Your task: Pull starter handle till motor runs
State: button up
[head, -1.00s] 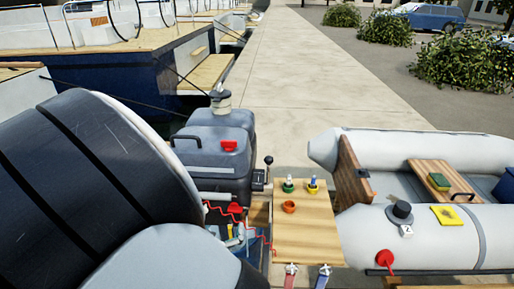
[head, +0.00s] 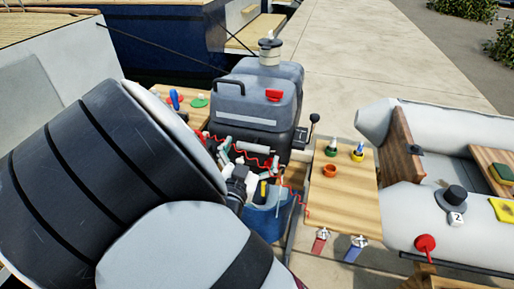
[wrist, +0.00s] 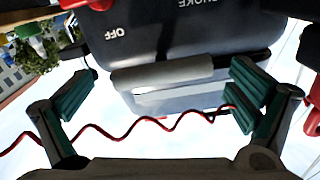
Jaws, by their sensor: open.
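The outboard motor (head: 258,100) has a dark grey cowl; in the wrist view its cowl (wrist: 180,30) shows upside down with OFF and CHOKE lettering. The starter handle appears to be a light grey bar (wrist: 162,76) at the cowl's front, and it also shows in the head view (head: 252,147). My gripper (wrist: 163,90) is open, with its teal-padded fingers to either side of the bar. I cannot tell whether they touch it. In the head view my gripper (head: 250,160) is in front of the motor, partly hidden by my arm.
A red coiled cord (wrist: 130,130) hangs across the gripper's opening. A wooden board (head: 340,200) with small cups and bottles stands at the right of the motor. A grey inflatable boat (head: 440,225) lies further right. The concrete quay (head: 350,60) is clear behind.

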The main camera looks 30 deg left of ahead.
aim_at(252, 150)
jog(key=shift+b+x, duration=0.45)
jog(key=shift+x, duration=1.05)
jog(key=c, duration=1.4)
jog(key=shift+p+v, duration=2.95)
jog(key=shift+v, duration=4.6)
jog(key=shift+c, duration=0.2)
jog(key=shift+d+f, duration=0.15)
